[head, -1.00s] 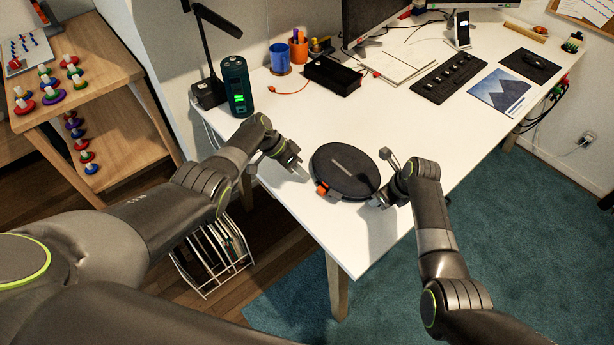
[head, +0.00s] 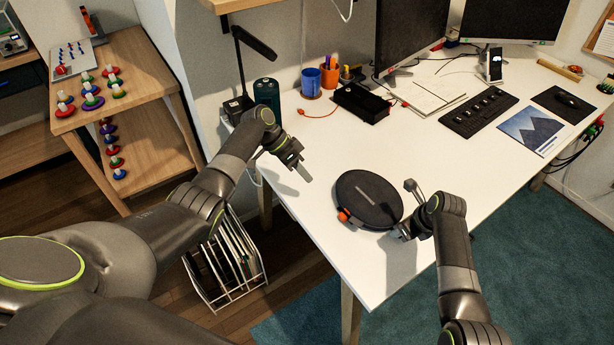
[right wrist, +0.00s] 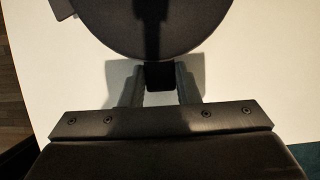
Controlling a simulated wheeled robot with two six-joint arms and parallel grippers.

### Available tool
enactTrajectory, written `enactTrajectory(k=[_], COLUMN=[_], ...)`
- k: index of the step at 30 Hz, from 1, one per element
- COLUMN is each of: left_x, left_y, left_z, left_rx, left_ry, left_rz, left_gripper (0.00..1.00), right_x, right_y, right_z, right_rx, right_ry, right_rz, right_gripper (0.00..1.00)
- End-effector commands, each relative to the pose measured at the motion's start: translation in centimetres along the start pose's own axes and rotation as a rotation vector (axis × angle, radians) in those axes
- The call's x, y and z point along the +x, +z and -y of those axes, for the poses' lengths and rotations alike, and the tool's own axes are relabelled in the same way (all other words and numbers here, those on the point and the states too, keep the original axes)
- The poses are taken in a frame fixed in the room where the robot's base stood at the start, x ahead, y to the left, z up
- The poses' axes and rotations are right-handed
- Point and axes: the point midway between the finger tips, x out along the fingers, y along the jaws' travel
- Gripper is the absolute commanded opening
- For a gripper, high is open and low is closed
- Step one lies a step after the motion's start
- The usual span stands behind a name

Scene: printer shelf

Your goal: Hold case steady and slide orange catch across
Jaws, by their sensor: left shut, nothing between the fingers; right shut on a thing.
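The case (head: 372,196) is a round, flat black disc lying on the white desk near its front edge. The orange catch (head: 344,214) sits on the left side of its rim. My left gripper (head: 306,174) is shut and empty above the desk, up and left of the catch and apart from it. My right gripper (head: 402,232) is at the case's lower right edge. In the right wrist view, its fingers close on a small black tab (right wrist: 159,77) that sticks out from the case (right wrist: 185,25). The catch's exact position along the rim is too small to tell.
A keyboard (head: 478,112) lies at the right. The desk around the case is clear.

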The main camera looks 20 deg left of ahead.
Motion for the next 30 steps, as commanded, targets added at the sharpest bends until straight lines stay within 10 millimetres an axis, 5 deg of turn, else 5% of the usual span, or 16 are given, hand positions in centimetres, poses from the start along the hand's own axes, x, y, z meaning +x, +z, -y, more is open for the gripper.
enactTrajectory(k=[7, 8, 13, 23, 30], left_x=[0.0, 0.0, 0.0, 0.1, 0.1], left_y=[0.0, 0.0, 0.0, 0.0, 0.0], left_z=[0.0, 0.0, 0.0, 0.0, 0.0], left_rx=[-0.001, -0.001, 0.000, 0.000, 0.000], left_ry=[0.000, 0.000, 0.000, 0.000, -0.001], left_rz=[0.000, 0.000, 0.000, 0.000, 0.000], left_gripper=[0.00, 0.00, 0.00, 0.00, 0.00], right_x=[0.0, 0.0, 0.0, -0.2, -2.2], right_y=[0.1, 0.1, 0.0, 0.0, 0.1], right_z=[0.0, 0.0, 0.0, 0.0, 0.1], right_rx=[-0.001, -0.001, 0.000, 0.000, 0.000], right_ry=[0.000, 0.000, 0.000, -0.001, -0.003], right_rz=[0.001, 0.001, 0.000, 0.001, 0.002], right_gripper=[0.00, 0.33, 0.54, 0.54, 0.54])
